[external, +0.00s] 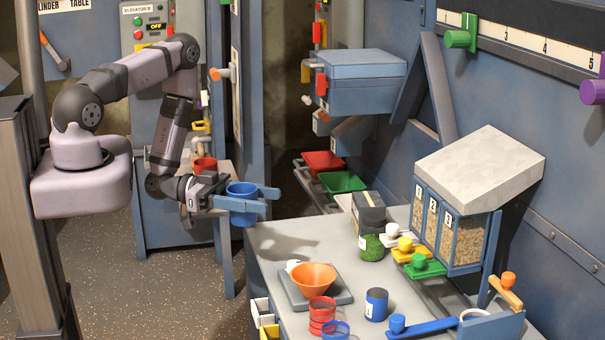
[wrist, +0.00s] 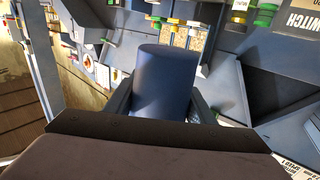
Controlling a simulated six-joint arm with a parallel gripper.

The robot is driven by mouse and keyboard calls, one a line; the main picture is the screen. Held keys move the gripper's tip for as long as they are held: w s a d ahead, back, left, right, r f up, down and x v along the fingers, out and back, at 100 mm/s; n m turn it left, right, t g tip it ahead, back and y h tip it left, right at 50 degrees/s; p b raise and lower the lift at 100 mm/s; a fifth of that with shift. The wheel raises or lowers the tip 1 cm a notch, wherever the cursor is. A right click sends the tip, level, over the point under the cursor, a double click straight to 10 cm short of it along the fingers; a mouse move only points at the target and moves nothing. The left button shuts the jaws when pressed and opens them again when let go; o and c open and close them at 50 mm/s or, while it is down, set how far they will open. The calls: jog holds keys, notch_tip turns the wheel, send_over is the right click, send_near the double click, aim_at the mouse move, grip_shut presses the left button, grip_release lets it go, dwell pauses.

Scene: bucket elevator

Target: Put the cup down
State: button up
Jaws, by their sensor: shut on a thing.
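A blue cup (external: 243,204) is held by my gripper (external: 256,200) in the external view. Its two fingers sit on either side of the cup. The cup looks about upright and is in the air near the left back corner of the grey table (external: 277,240). In the wrist view the cup (wrist: 165,85) stands between the two fingers of my gripper (wrist: 163,100). The cup's contents cannot be seen.
A red cup (external: 204,165) stands behind my gripper. The table's back left area is clear.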

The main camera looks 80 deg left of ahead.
jog(key=shift+w+a+f+m+h, duration=0.15)
jog(key=shift+m+h, duration=0.15)
jog(key=shift+h, duration=0.1)
jog(key=s+a+f+n+t+y+b, duration=0.1)
jog(key=s+a+n+y+b, duration=0.2)
jog(key=a, duration=0.8)
jog(key=s+a+f+n+t+y+b, duration=0.1)
jog(key=s+a+n+t+y, duration=0.25)
jog(key=a, duration=0.75)
jog(key=shift+s+a+g+y+b, duration=0.45)
jog(key=shift+s+a+y, duration=0.95)
jog(key=shift+s, duration=2.4)
jog(key=shift+s+a+g+y+b, duration=0.4)
jog(key=shift+s+a+y, duration=0.45)
jog(key=shift+s+a, duration=1.95)
jog(key=shift+n, duration=0.45)
jog(key=w, duration=0.5)
jog(key=w+d, duration=0.1)
jog(key=w, duration=0.4)
jog(key=w+d, duration=0.1)
jog(key=w, duration=0.5)
jog(key=shift+f, duration=0.4)
jog(key=shift+f, duration=0.1)
jog(key=shift+f+b, duration=1.45)
jog(key=shift+f, duration=0.2)
